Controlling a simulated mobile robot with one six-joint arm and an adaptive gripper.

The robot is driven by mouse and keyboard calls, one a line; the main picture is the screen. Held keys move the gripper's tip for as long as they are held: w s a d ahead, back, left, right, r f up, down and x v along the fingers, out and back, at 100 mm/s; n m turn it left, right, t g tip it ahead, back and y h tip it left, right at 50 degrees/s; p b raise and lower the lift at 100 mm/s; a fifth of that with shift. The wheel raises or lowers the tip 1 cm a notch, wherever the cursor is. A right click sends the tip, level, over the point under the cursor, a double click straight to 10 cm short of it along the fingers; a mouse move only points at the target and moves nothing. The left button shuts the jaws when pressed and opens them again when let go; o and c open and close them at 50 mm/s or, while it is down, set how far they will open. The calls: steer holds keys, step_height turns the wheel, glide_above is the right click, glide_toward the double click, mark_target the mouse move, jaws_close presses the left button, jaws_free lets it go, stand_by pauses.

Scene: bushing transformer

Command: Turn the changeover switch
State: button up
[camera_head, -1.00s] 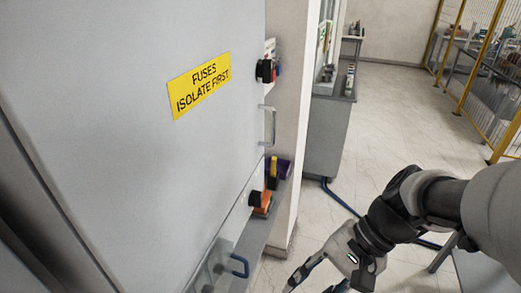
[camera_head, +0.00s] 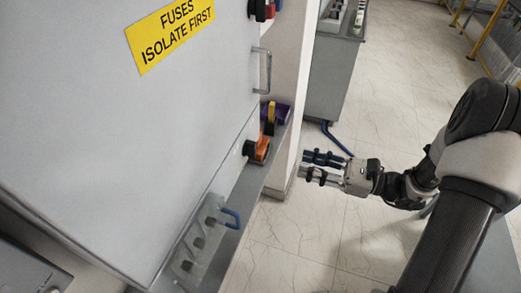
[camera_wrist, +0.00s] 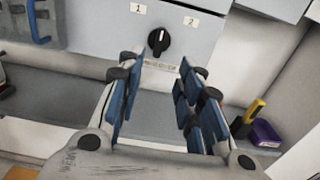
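The changeover switch is a black rotary knob (camera_wrist: 158,41) on a grey cabinet face, below labels 1 and 2, in the upper middle of the wrist view. Its white pointer mark stands about upright, between the two labels. In the head view a black knob (camera_head: 249,149) that appears to be the same one juts from the cabinet's side. My gripper (camera_head: 304,164) is open and empty, to the right of the knob and apart from it. In the wrist view its blue-padded fingers (camera_wrist: 157,75) stand either side of the line to the knob.
The cabinet door with a yellow fuse sign (camera_head: 170,32) fills the left. A blue handle (camera_head: 231,218) is below the knob. On the ledge lie an orange item (camera_head: 262,147) and a purple box (camera_wrist: 264,133) near a yellow-and-black item (camera_wrist: 249,116). Floor behind my gripper is clear.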

mark_target(255, 149)
steer(key=b+x, duration=0.1)
steer(key=x, duration=1.3)
jaws_close()
